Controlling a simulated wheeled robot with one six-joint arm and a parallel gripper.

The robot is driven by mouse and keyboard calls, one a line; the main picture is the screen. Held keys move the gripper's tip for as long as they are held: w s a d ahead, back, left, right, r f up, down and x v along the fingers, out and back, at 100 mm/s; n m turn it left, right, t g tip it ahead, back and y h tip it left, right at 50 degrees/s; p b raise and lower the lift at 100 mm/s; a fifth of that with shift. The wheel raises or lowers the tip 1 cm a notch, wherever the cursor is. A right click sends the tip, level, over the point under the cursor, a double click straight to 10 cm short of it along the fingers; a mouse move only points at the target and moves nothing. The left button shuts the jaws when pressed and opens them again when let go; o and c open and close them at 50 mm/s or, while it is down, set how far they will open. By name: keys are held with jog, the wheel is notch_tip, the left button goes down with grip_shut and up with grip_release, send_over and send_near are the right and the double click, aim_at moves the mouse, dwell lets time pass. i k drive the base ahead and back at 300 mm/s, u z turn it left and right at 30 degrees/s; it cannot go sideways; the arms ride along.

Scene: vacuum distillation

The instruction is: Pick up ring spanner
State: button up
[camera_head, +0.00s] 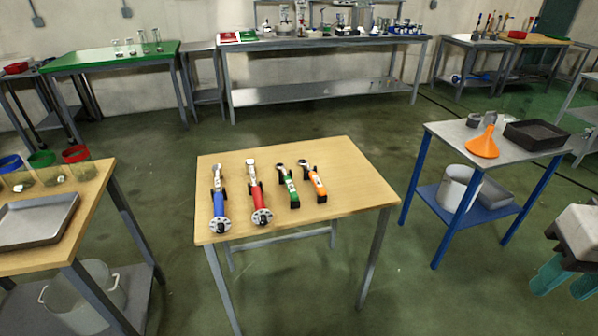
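Several hand tools lie side by side on the wooden-topped table (340,205) in the middle. One has a blue handle (219,205) and one a red handle (257,199); both have a round grey disc at the near end. Two shorter ones have a green handle (290,187) and an orange handle (318,185) with dark ends. They are too small to tell which is the ring spanner. My gripper (567,287) is at the lower right edge, partly cut off, far from the tools. Its two teal fingers are apart, with nothing seen between them.
A wooden table (88,215) at the left bears a metal tray (38,219). Open green floor surrounds the middle table.

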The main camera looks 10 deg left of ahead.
aim_at(294, 196)
jog(key=u, duration=0.2)
jog(key=i, duration=0.65)
jog(key=u, duration=1.05)
jog(key=i, duration=0.6)
jog(key=u, duration=0.65)
